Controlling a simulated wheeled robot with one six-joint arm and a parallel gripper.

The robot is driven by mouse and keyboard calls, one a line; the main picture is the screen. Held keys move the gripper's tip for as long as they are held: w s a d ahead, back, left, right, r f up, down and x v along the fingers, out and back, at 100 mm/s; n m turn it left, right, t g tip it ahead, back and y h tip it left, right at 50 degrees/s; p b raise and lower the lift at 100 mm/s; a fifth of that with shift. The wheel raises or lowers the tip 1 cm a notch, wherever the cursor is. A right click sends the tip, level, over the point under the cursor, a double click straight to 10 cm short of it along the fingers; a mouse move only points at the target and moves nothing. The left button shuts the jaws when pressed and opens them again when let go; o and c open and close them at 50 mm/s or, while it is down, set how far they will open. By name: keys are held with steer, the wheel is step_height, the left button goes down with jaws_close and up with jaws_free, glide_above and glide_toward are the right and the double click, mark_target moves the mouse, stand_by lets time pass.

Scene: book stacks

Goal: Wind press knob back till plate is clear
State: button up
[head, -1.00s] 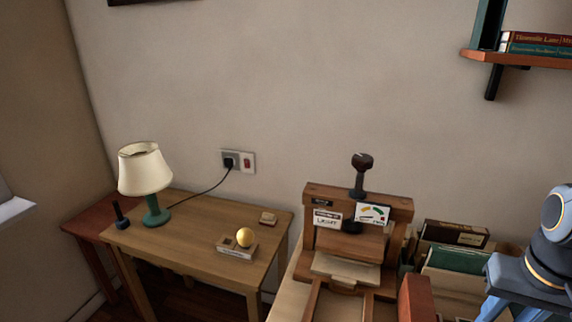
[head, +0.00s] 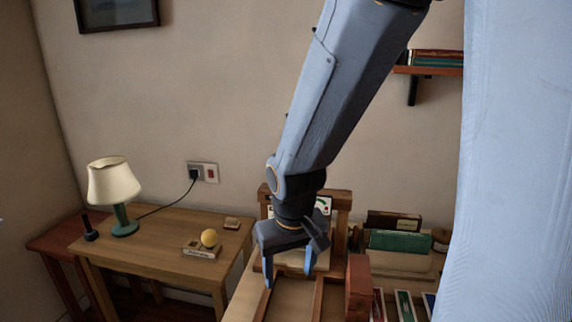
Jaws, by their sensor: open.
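The wooden press (head: 343,203) stands on the bench at the lower middle of the head view. Its knob and screw are hidden behind my arm. Its pressing plate is mostly hidden behind my gripper, so I cannot tell how high it sits. Part of the card with the coloured dial (head: 324,204) shows on the press's crossbeam. My gripper (head: 288,278) points down in front of the press, over the rails at its front. Its two blue fingers are apart with nothing between them.
A small table (head: 160,250) at left holds a lamp (head: 114,185), a yellow ball (head: 209,238) on a small box and a dark stamp-like object (head: 90,230). Books (head: 395,240) stand right of the press. A wall shelf (head: 430,71) hangs at upper right.

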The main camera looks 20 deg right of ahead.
steer(key=w+d+r+m+t+h+b, duration=0.2)
steer(key=w+d+b, duration=0.2)
steer(key=w+b, duration=0.35)
steer(key=w+d+r+m+t+h+b, duration=0.1)
steer(key=w+d+r+t+b, duration=0.2)
steer(key=w+b, duration=0.45)
steer(key=w+d+r+m+t+h+b, duration=0.3)
steer(key=w+d+r+t+h+b, duration=0.1)
steer(key=w+d+r+b, duration=0.6)
steer(key=w, duration=0.1)
steer(key=w+d+f+p, duration=0.1)
steer(key=w, duration=0.1)
steer(key=w+f+p, duration=0.1)
steer(key=shift+w+d+f, duration=0.15)
steer(key=shift+w, duration=0.15)
steer(key=c, duration=1)
